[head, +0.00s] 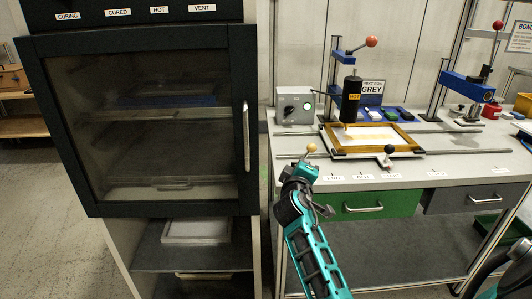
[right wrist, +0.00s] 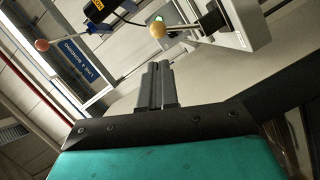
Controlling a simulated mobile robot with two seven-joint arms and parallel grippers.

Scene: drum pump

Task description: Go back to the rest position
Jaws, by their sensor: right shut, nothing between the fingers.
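My right arm rises from the bottom of the head view. Its gripper (head: 305,167) is in front of the workbench's near left edge, just below a pale yellow ball knob (head: 311,148). In the right wrist view the two grey fingers (right wrist: 158,68) are together, with nothing between them. The yellow knob (right wrist: 157,31) shows beyond the fingertips, apart from them in the picture. My left gripper is in neither view.
A dark cabinet (head: 250,120) with a closed glass door stands left. The workbench (head: 470,165) carries a wooden frame (head: 411,149), a black HOT cylinder (head: 351,98), a grey switch box (head: 295,105) and a blue clamp stand (head: 468,87). Green (head: 350,209) and grey drawers are below.

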